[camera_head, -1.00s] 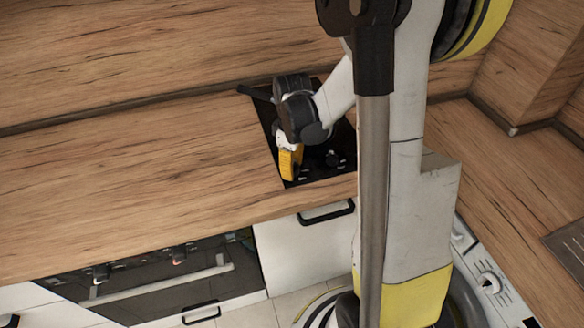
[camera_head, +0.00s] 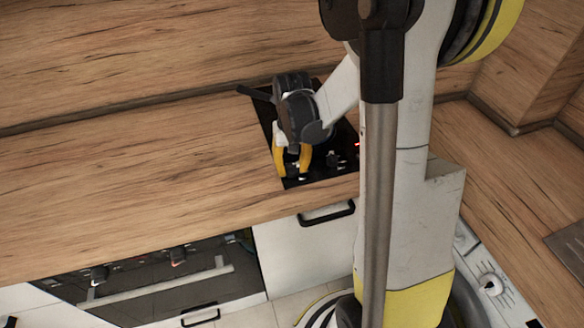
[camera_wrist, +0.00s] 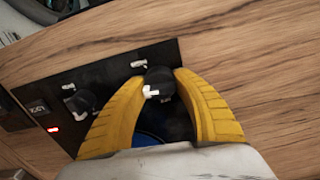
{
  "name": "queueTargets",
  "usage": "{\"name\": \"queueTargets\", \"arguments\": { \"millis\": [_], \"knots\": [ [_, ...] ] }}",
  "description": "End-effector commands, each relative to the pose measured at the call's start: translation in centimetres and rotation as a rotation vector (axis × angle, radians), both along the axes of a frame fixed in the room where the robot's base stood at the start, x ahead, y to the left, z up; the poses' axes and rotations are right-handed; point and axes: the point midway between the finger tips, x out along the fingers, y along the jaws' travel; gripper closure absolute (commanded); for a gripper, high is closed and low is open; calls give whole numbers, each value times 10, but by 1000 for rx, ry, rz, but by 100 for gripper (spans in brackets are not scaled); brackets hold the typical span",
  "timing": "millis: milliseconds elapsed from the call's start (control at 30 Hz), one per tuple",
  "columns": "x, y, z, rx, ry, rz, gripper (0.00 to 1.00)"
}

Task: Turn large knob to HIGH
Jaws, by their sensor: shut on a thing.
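A black cooktop panel (camera_head: 266,113) is set in the wooden counter. My gripper (camera_head: 292,172) is over its front-left part, with both yellow fingers pointing down. In the wrist view, my gripper (camera_wrist: 160,75) is shut on a black knob (camera_wrist: 160,82), one finger on each side. The knob has a white mark on its near-left side, and a small white label sits just above it. A second black knob (camera_wrist: 82,102) stands free to the left. I cannot read the setting labels or tell for certain which knob is larger.
A red light (camera_wrist: 53,129) is lit on the panel, near a small marked switch (camera_wrist: 38,108). The wooden counter (camera_head: 130,185) is clear to the left. An oven (camera_head: 150,285) with its own knobs is below the counter front. A wooden splashback (camera_head: 150,50) rises behind.

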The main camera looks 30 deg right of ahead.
Motion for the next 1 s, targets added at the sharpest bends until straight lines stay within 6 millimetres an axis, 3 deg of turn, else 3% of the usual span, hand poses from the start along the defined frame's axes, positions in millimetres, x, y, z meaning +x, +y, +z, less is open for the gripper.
{"name": "queueTargets", "arguments": {
  "millis": [600, 1000],
  "knots": [
    [-1, 0, -1, 0, 2, -581, 95],
    [-1, 0, -1, 0, 2, -875, 95]
  ]
}}
